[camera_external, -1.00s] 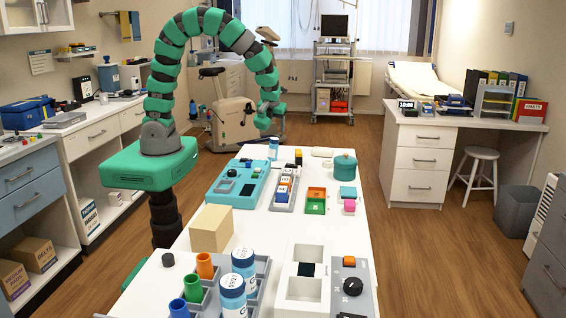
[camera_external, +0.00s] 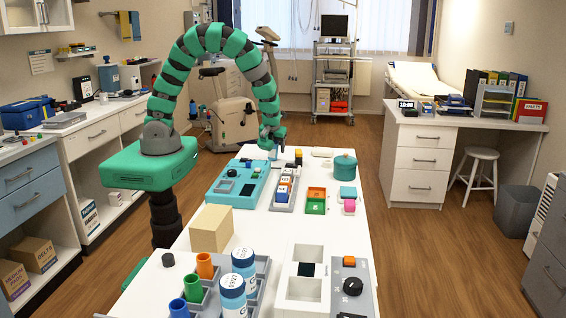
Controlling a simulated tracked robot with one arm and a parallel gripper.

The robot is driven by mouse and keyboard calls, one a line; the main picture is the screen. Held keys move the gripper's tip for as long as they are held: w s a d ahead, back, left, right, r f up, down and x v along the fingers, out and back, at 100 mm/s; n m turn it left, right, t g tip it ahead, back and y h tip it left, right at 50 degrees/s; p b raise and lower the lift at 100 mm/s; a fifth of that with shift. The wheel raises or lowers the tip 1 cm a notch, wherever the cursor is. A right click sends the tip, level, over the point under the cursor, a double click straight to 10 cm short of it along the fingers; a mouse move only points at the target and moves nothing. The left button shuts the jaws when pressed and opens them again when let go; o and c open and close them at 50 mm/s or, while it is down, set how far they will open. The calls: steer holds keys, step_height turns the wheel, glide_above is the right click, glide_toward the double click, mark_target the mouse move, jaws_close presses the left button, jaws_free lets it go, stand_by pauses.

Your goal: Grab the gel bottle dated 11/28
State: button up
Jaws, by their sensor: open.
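My gripper (camera_external: 272,147) is at the far end of the white table, pointing down at a small blue-and-white bottle (camera_external: 273,155). The jaws are open around or just in front of this bottle; I cannot tell which. The gripper hides most of it, and its date is too small to read. The date on the front one seems to end in 27. Both are far from my gripper.
The white table (camera_external: 292,228) also bears a teal device (camera_external: 238,186), a grey tray of small blocks (camera_external: 284,190), orange and green boxes (camera_external: 315,200), a teal pot (camera_external: 345,167), a beige block (camera_external: 211,229) and a grey rack (camera_external: 262,268).

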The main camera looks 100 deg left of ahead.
steer(key=c, duration=1.1)
steer(key=shift+c, duration=0.2)
steer(key=shift+w+r, duration=0.1)
steer(key=shift+r, duration=1.05)
steer(key=shift+s+d+r, duration=0.1)
steer(key=shift+s+r, duration=0.25)
steer(key=shift+r, duration=0.3)
steer(key=s+d+b, duration=0.3)
steer(key=s+b, duration=0.1)
steer(key=s, duration=0.3)
steer(key=s+d+r+b, duration=0.1)
steer(key=s+d+b, duration=0.2)
steer(key=s, duration=0.4)
steer(key=shift+d+r+b, duration=0.15)
steer(key=shift+b, duration=0.6)
